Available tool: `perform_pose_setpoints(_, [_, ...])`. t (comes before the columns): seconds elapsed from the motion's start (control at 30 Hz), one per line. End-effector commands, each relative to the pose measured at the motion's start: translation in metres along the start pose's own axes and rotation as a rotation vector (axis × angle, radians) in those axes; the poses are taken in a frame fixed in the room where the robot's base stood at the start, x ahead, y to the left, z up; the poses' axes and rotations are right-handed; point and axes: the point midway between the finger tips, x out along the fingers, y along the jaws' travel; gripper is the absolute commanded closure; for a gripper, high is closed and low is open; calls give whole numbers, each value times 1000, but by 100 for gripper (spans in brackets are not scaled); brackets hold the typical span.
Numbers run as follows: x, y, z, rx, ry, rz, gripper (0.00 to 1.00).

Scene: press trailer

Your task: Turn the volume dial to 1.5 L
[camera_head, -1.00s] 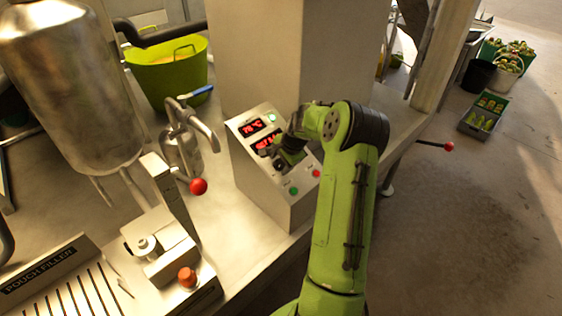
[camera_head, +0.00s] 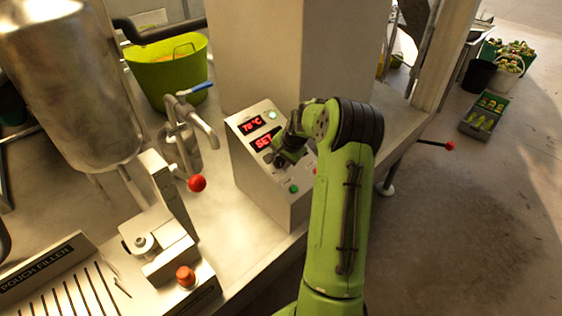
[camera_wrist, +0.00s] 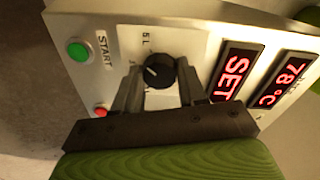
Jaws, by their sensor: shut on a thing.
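The volume dial (camera_wrist: 159,71) is a black round knob with a white pointer line on the control box's sloped panel. In the wrist view the panel is turned sideways, and a "5 L" mark shows beside the dial; the other scale marks are too small or hidden to read. My gripper (camera_wrist: 160,82) has one finger on each side of the dial and is shut on it. In the head view my gripper (camera_head: 283,158) covers most of the dial. The lower red display (camera_head: 264,142) reads "SET", also seen in the wrist view (camera_wrist: 236,76).
The upper display (camera_head: 251,126) reads 78 °C. A green START button (camera_wrist: 79,50) and a red button (camera_wrist: 101,110) sit close to my fingers. A tap (camera_head: 197,121), a red-knobbed lever (camera_head: 197,183) and the pouch filler (camera_head: 62,276) stand to the left.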

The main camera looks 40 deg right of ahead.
Motion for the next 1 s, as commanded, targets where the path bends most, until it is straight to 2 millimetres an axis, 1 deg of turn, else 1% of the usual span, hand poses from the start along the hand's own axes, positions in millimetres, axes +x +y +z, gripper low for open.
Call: perform_pose_setpoints(1.0, [2,4,0,-964,69,-32,89])
